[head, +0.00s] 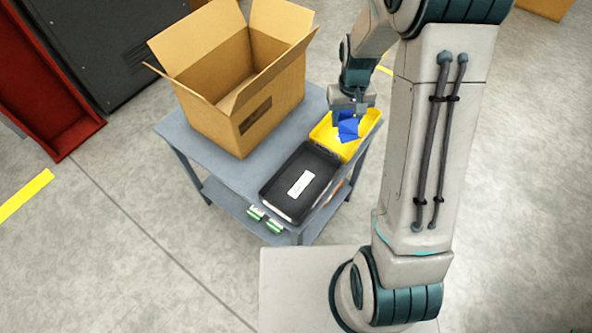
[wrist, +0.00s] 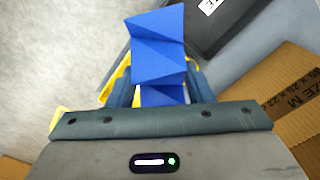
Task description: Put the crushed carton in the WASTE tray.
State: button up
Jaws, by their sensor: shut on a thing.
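The crushed carton (head: 348,127) is a blue, creased, folded piece. My gripper (head: 349,110) is shut on it and holds it at the yellow tray (head: 323,141). In the wrist view the carton (wrist: 158,48) sticks out beyond my gripper (wrist: 160,88), with yellow tray edges behind it. I cannot tell whether the carton touches the tray floor. A black tray (head: 277,193) with a white label lies nearer on the same table; the label is too small to read. No WASTE marking is legible on either tray.
A large open cardboard box (head: 215,105) stands at the back left of the grey table (head: 235,176). Small green and white pieces (head: 274,226) are at the table's near edge. A red frame (head: 75,130) and a dark cabinet (head: 110,40) stand at the left. The floor between is clear.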

jog(key=shift+s+a+f+n+b, duration=0.2)
jog(key=shift+s+f+n+b, duration=0.2)
jog(key=shift+n, duration=0.4)
jog(key=s+a+f+n+b, duration=0.25)
jog(key=s+n+b, duration=0.5)
jog(key=n, duration=0.55)
jog(key=s+a+f+n+b, duration=0.1)
jog(key=s+f+n+b, duration=0.3)
jog(key=s+n+b, duration=0.55)
jog(key=n+p, duration=0.2)
jog(key=n, duration=0.1)
send_over(302, 184)
jog(key=shift+t, duration=0.3)
notch_tip(302, 184, down, 6)
jog(key=shift+a+f, duration=0.1)
jog(key=shift+f, duration=0.15)
jog(key=shift+f+b, duration=0.7)
jog(key=shift+f, duration=1.25)
jog(key=shift+f, duration=0.15)
jog(key=o, duration=0.9)
jog(key=shift+o, duration=0.2)
